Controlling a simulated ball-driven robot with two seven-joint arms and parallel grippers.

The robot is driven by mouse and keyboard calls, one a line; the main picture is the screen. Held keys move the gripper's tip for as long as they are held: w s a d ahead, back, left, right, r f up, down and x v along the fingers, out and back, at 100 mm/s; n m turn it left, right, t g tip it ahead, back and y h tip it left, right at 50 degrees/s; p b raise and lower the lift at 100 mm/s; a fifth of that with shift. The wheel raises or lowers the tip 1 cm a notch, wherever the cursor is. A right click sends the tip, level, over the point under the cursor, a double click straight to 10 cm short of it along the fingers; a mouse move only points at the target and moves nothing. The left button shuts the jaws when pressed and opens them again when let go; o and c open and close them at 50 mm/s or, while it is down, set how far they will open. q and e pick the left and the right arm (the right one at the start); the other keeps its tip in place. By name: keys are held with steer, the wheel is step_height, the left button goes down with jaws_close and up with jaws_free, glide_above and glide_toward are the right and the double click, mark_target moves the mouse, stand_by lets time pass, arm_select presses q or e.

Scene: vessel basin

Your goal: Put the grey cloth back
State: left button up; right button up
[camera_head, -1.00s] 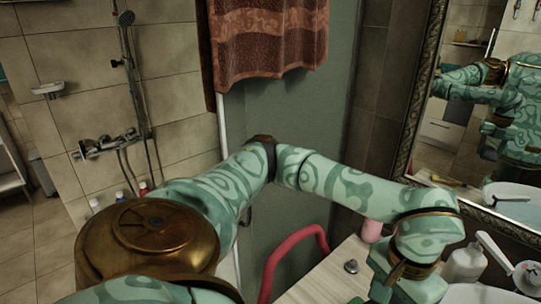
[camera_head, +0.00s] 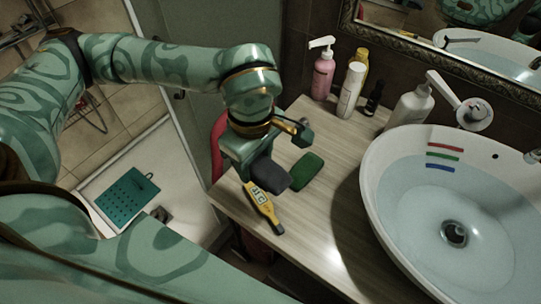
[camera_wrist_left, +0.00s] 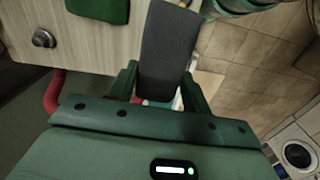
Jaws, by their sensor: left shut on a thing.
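The dark grey cloth (camera_head: 270,173) is a flat, folded-looking piece at my left gripper (camera_head: 258,160), at the left end of the wooden counter (camera_head: 300,222). In the left wrist view the cloth (camera_wrist_left: 168,48) sticks out from between the fingertips of my left gripper (camera_wrist_left: 158,85), which is shut on it. I cannot tell how far the cloth is above the counter. My right gripper is not in view.
A green pad (camera_head: 308,168) and a yellow labelled item (camera_head: 262,207) are close to the cloth. Several bottles, including a pink one (camera_head: 322,72), stand behind. The white basin (camera_head: 375,190) holds water at right. A red rail (camera_head: 217,140) is left of the counter.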

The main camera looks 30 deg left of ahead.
arm_select(q)
steer(key=shift+w+f+n, duration=0.2)
steer(key=shift+n, duration=0.1)
steer(key=w+a+f+b, duration=0.1)
steer(key=w+f, duration=0.2)
steer(key=w, duration=0.1)
steer(key=w+a+f+b, duration=0.1)
steer(key=w+a+f, duration=0.1)
steer(key=w+f, duration=0.1)
steer(key=w+a+f+b, duration=0.1)
steer(key=w+f, duration=0.1)
steer(key=w, duration=0.2)
steer(key=shift+w+a+f, duration=0.4)
steer(key=shift+w+f, duration=0.2)
steer(key=shift+f, duration=0.05)
step_height(320, 180, down, 4)
steer(key=shift+w+a+r+b, duration=0.15)
steer(key=shift+b, duration=0.6)
steer(key=shift+r, duration=0.1)
